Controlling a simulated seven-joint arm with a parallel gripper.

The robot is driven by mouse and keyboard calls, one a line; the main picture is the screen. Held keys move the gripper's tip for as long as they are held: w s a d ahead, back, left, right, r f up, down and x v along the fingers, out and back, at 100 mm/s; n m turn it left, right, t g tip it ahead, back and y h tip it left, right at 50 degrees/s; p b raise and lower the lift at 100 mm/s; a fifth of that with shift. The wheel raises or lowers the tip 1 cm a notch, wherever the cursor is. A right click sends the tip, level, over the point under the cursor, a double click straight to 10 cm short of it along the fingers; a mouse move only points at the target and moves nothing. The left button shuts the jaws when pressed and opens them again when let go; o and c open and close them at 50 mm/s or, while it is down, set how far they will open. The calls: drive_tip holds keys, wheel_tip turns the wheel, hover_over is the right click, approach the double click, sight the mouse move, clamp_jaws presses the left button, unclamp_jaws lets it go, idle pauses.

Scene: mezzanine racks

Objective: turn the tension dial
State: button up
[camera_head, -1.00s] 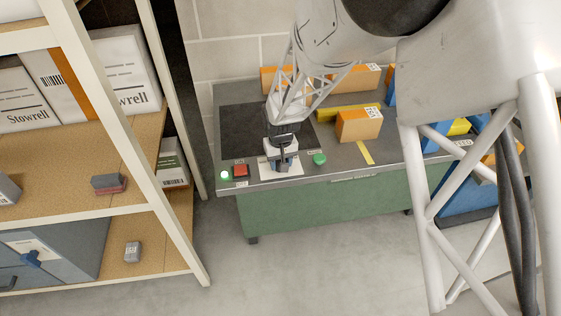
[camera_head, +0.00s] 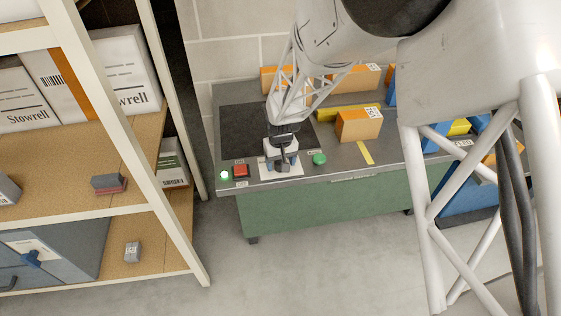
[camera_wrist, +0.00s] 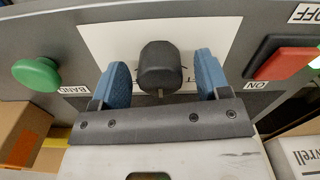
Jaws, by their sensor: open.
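The tension dial is a dark grey knob (camera_wrist: 160,66) on a white plate (camera_wrist: 95,42) in the wrist view. My gripper (camera_wrist: 161,76) is open, with one blue finger on each side of the knob and a visible gap to each. I cannot tell how deep the fingers reach along the knob. In the head view my gripper (camera_head: 282,163) is over the white plate (camera_head: 294,173) at the bench's front edge, where the gripper hides the knob.
A green button (camera_head: 319,159) is right of the plate. A red switch (camera_head: 240,170) and a lit green lamp (camera_head: 225,175) are left of it. An orange-topped box (camera_head: 359,125) stands on the bench (camera_head: 330,195). A shelf rack (camera_head: 135,140) stands to the left.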

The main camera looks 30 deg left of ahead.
drive_tip(key=shift+r, duration=0.1)
drive_tip(key=shift+r, duration=3.8)
drive_tip(key=shift+w+d+r, duration=0.1)
drive_tip(key=shift+d+r, duration=0.05)
drive_tip(key=shift+d, duration=0.05)
drive_tip(key=d+r+m, duration=0.2)
drive_tip(key=d+r, duration=0.4)
drive_tip(key=d, duration=0.5)
drive_tip(key=w+d+r+m+t, duration=0.1)
drive_tip(key=d+r, duration=0.5)
drive_tip(key=d, duration=0.4)
drive_tip(key=d+r+m, duration=0.2)
drive_tip(key=d+r, duration=0.4)
drive_tip(key=d, duration=0.5)
drive_tip(key=s+d+r+m, duration=0.2)
drive_tip(key=s+d+m, duration=0.1)
drive_tip(key=s+d, duration=0.7)
drive_tip(key=s+d+r+m+t, duration=0.1)
drive_tip(key=s+d+r+m, duration=0.1)
drive_tip(key=s+d, duration=0.8)
drive_tip(key=d, duration=0.4)
drive_tip(key=shift+d+r+m+t, duration=0.2)
drive_tip(key=shift+d+m+t, duration=0.1)
drive_tip(key=shift+m, duration=0.1)
